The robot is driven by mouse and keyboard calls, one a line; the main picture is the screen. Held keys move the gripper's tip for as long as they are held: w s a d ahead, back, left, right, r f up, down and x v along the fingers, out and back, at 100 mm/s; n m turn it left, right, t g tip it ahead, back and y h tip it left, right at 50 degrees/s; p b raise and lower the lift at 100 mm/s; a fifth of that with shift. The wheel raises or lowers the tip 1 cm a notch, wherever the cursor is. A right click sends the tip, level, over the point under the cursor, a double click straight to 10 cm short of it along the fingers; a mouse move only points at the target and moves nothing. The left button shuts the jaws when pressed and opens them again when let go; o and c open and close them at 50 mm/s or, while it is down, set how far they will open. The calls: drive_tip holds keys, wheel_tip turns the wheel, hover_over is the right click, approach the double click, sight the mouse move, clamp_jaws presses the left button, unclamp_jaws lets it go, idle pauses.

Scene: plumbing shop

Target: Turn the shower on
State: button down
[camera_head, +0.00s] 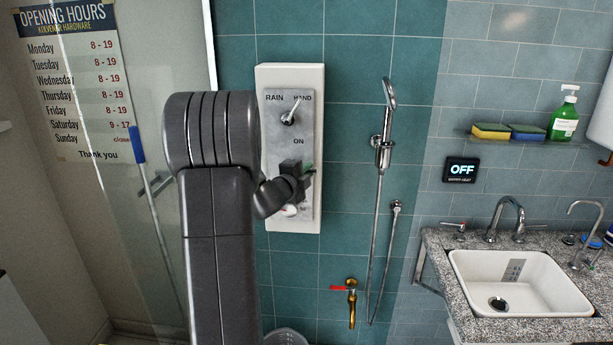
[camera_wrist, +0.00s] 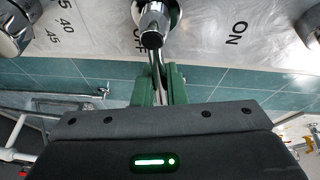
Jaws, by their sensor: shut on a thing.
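The shower panel (camera_head: 273,140) is a pale upright plate on the teal tiled wall, marked RAIN, HAND and ON. My gripper (camera_head: 303,178) is at its lower middle, mostly dark and hiding part of the panel. In the wrist view my gripper's green fingers (camera_wrist: 158,82) are shut on the chrome lever (camera_wrist: 152,39) of the middle knob. The lever lies beside the partly covered OFF mark; the ON mark (camera_wrist: 237,33) is to the right. The hand shower (camera_head: 389,93) hangs in its holder, with no water seen.
A selector knob (camera_head: 288,118) is above my gripper, and a temperature knob (camera_wrist: 12,36) shows at the wrist view's left. A small display (camera_head: 461,170) reads OFF. A brass tap (camera_head: 351,296) is low on the wall; a sink (camera_head: 520,280) stands right.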

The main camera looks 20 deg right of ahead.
drive_tip(key=n+b, duration=0.1)
drive_tip(key=r+n+t+b, duration=0.1)
drive_tip(key=n, duration=0.1)
drive_tip(key=n+h+b, duration=0.1)
drive_tip(key=n, duration=0.1)
drive_tip(key=shift+w+a+r+t+b, duration=0.15)
drive_tip(key=shift+a+r+t+b, duration=0.15)
drive_tip(key=shift+a+r, duration=0.1)
drive_tip(key=shift+w+a+r+n+t+b, duration=0.15)
drive_tip(key=shift+a+r+n+t+b, duration=0.35)
drive_tip(key=shift+n, duration=0.65)
drive_tip(key=shift+w+a+r+n+t+b, duration=0.15)
drive_tip(key=shift+n+t+b, duration=0.35)
drive_tip(key=shift+n+b, duration=0.5)
drive_tip(key=shift+w+a+r+n+t+b, duration=0.2)
drive_tip(key=shift+r+n+t+b, duration=0.3)
drive_tip(key=shift+n, duration=0.75)
drive_tip(key=c, duration=1.5)
unclamp_jaws()
drive_tip(key=shift+s+a, duration=0.1)
drive_tip(key=b+v, duration=0.2)
drive_tip(key=v, duration=1.1)
drive_tip(key=shift+s+a+f+b, duration=0.15)
drive_tip(key=shift+s+a+b, duration=0.1)
drive_tip(key=shift+b, duration=0.15)
drive_tip(key=shift+w+d, duration=0.1)
